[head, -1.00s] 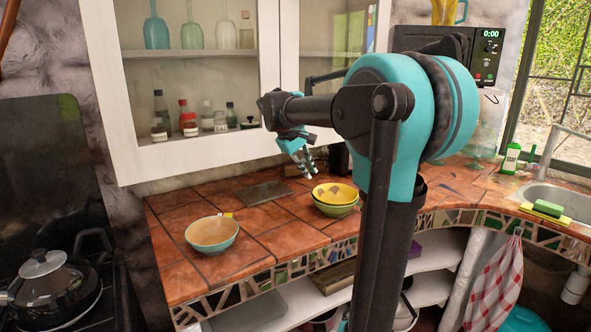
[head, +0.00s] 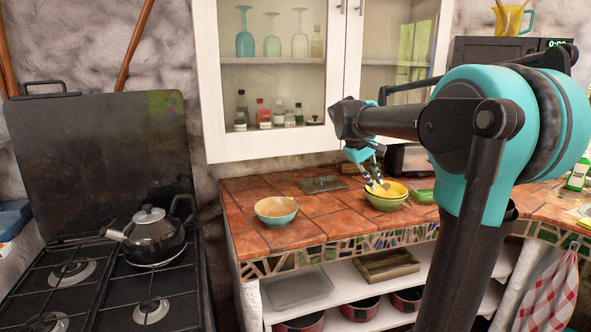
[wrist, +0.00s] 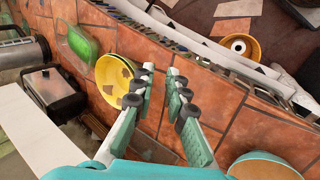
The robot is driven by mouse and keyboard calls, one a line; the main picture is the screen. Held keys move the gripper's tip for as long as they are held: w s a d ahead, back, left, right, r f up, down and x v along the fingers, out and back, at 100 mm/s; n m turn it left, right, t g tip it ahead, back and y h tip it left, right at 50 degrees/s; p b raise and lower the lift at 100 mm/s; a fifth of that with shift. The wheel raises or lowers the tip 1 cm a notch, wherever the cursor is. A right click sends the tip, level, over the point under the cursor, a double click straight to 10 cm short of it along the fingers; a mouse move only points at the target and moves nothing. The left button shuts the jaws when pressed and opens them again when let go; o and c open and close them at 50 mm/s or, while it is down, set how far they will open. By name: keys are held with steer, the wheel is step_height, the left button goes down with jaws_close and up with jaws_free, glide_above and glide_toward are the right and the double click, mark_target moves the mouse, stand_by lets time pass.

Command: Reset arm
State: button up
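My gripper (head: 375,181) hangs over the tiled counter at the end of my folded teal and black arm. In the wrist view my gripper (wrist: 164,90) has its two fingers apart with nothing between them, so it is open and empty. A yellow bowl (head: 395,189) sits on a green bowl (head: 385,204) just beside the fingers in the head view. The yellow bowl also shows left of the fingers in the wrist view (wrist: 115,85). Whether the fingers touch it cannot be told.
A teal bowl (head: 276,210) stands alone on the counter (head: 310,230), left of the stacked bowls. A dark flat plate (head: 321,184) lies behind it. A wall cabinet (head: 280,150) hangs above. A stove with a kettle (head: 153,238) is at left. A soap bottle (head: 577,174) is at far right.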

steer(key=s+a+f+m+t+y, duration=0.1)
steer(key=s+a+f+m+y, duration=0.1)
steer(key=s+f, duration=1)
steer(key=s+a+f+m+y, duration=0.2)
steer(key=s+a+f+y, duration=0.1)
steer(key=s+f, duration=1)
step_height(320, 180, down, 3)
steer(key=shift+s+a+r+m+t, duration=0.2)
steer(key=shift+m+t, duration=0.1)
steer(key=shift+t, duration=0.1)
